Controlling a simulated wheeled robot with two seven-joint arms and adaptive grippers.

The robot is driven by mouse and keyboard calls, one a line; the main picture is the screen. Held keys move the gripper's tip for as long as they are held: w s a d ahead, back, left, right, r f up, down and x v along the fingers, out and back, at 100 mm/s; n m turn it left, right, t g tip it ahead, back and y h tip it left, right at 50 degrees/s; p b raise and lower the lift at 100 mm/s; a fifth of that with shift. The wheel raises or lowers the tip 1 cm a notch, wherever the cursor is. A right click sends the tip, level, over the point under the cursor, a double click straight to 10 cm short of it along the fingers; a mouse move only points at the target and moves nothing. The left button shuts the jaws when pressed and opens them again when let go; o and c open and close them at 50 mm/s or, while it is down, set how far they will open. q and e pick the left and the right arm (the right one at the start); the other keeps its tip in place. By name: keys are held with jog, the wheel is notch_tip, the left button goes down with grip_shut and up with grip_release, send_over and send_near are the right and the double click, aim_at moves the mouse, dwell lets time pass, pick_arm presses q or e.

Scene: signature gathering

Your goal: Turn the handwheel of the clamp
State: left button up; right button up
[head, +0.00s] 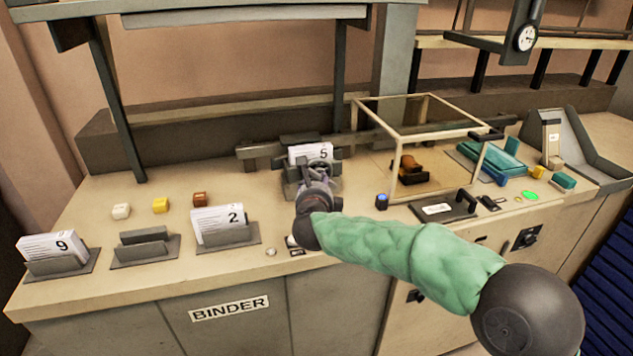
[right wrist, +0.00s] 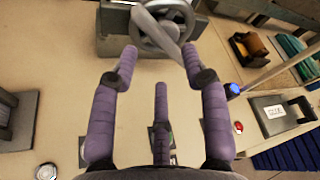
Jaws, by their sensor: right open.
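The clamp (head: 291,186) stands in the middle of the counter and holds a white stack of sheets marked 5 (head: 311,151). Its grey metal handwheel (right wrist: 150,31) shows at the top of the right wrist view, with a spoke crossing it. In the head view my right gripper hides most of the wheel. My right gripper (head: 318,172) is open in front of the clamp. My left gripper is out of view.
Stacks marked 9 (head: 60,246) and 2 (head: 217,222) stand in holders at the left, an empty holder (head: 145,246) between them. A glass-sided case (head: 397,165) stands right of the clamp. A black-handled plate (head: 445,207) lies in front of it.

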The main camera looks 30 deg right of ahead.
jog(key=v, duration=0.7)
jog(key=shift+f, duration=0.1)
